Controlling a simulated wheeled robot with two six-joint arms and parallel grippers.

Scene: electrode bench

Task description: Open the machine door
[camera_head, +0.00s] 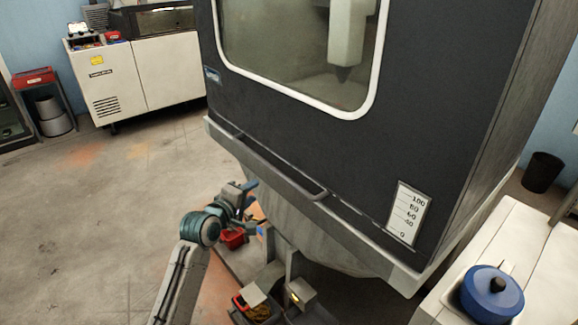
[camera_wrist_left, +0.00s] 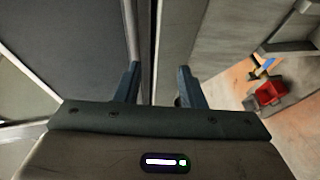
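The machine door (camera_head: 290,125) is a large dark panel with a white-framed window (camera_head: 300,45). It looks shut. A dark bar handle (camera_head: 280,167) runs along its lower edge. My left gripper (camera_head: 250,197) is below and left of the handle's middle in the head view, apparently short of it. In the left wrist view its two fingers (camera_wrist_left: 160,88) are spread, with a gap between them. Dark and grey machine edges pass beyond the fingertips there; I cannot tell whether anything lies between the fingers. My right gripper is not in view.
A scale label (camera_head: 408,213) is on the door's lower right. A blue pot (camera_head: 491,291) stands on a white bench at the right. A white cabinet (camera_head: 150,75) stands at the back left. The left floor is clear.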

